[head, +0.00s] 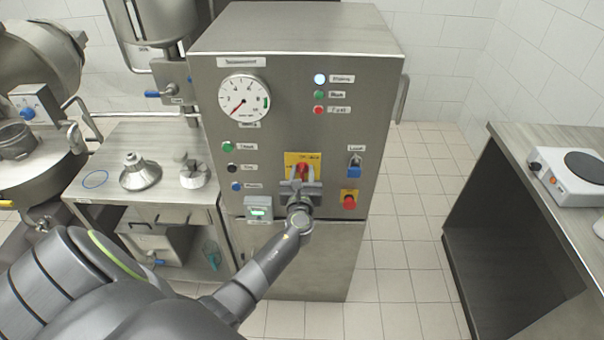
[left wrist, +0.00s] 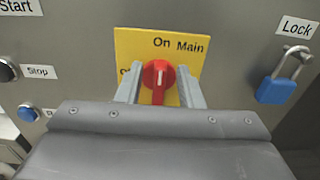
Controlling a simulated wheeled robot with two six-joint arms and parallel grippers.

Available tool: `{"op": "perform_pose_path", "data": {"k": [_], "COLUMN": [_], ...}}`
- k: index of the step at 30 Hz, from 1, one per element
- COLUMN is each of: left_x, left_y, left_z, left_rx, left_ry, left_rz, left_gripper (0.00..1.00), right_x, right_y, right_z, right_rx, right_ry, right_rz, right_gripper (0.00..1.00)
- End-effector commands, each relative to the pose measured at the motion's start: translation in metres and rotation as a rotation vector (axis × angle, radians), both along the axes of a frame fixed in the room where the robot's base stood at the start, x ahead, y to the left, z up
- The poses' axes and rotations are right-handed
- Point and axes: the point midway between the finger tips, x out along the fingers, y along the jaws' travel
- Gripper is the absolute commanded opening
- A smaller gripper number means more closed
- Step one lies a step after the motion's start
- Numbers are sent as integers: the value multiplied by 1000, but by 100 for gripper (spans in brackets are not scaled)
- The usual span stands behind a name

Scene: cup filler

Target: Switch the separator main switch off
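The main switch is a red rotary knob (left wrist: 158,76) on a yellow plate (left wrist: 190,57) marked "On" and "Main"; another label at its left is mostly hidden. The knob's grip stands about upright, its white mark toward "On". In the head view the knob (head: 302,169) is on the cabinet front, partly behind my gripper. My left gripper (head: 301,183) is in front of it. In the left wrist view its two fingers (left wrist: 160,88) stand open on either side of the knob, with narrow gaps. Whether they touch it lower down is hidden. My right gripper is not in view.
A blue padlock (head: 354,169) hangs right of the switch, with a red button (head: 349,202) on yellow below it. Push buttons (head: 228,147) line the left side, below a gauge (head: 243,98). A side table (head: 190,207) stands left; the floor right of the cabinet is clear.

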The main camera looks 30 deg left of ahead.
Motion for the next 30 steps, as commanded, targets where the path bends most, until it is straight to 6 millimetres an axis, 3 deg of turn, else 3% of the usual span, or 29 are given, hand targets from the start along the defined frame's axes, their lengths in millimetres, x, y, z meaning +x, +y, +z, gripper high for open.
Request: {"op": "perform_pose_path", "data": {"k": [1,8,20,30], "left_x": [0,0,-1,-3], "left_y": [0,0,0,3], "left_z": [0,0,-2,-5], "left_rx": [0,0,-33,-223], "left_ry": [0,0,-20,-138], "left_rz": [0,0,0,0], "left_gripper": [31,1,0,0], "right_x": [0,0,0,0], "right_y": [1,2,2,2], "right_z": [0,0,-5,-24], "right_rx": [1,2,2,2], "right_ry": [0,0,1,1], "right_rz": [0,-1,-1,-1], "right_gripper": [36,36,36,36]}}
